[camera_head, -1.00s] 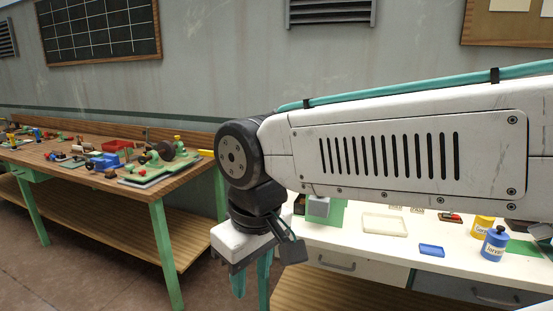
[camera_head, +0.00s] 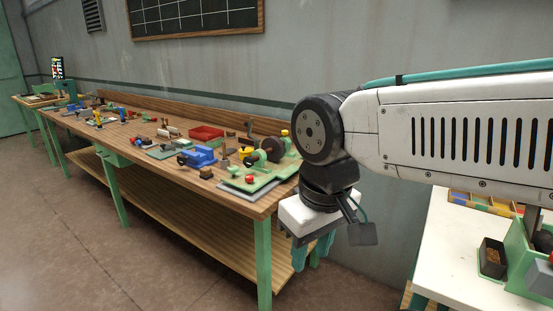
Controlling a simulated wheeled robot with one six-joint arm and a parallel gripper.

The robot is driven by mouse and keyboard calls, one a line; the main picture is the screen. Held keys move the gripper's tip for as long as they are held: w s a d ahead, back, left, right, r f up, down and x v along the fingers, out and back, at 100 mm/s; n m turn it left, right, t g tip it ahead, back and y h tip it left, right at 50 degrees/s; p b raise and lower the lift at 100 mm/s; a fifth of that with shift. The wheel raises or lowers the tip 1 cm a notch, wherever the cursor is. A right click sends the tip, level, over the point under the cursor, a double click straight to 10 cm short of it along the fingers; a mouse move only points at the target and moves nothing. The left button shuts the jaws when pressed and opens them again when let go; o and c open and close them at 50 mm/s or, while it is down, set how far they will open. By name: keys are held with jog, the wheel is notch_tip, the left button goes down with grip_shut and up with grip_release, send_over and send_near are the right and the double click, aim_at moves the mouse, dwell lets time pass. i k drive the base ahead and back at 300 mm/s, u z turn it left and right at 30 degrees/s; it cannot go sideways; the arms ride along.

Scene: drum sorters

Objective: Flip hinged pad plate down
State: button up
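My gripper (camera_head: 314,254) hangs pointing down, in front of the right end of the long wooden workbench (camera_head: 225,197). Its teal fingers are partly hidden under the white gripper body, and I cannot tell how far apart they are. No hinged pad plate can be made out for certain. On the bench's near right end a green-based device (camera_head: 255,180) with a dark wheel and a red knob stands on a grey mat. A blue device (camera_head: 198,157) stands left of it.
A red tray (camera_head: 206,133) lies toward the back of the bench, with several small devices further left. A white table (camera_head: 450,245) with a dark box (camera_head: 492,258) and green fixture (camera_head: 520,262) stands at right. Bare floor (camera_head: 110,235) lies in front of the bench.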

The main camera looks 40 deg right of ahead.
aim_at(533, 215)
jog(key=z, duration=2.4)
jog(key=k, duration=0.5)
jog(key=u, duration=0.95)
jog(key=i, duration=0.45)
jog(key=z, duration=0.85)
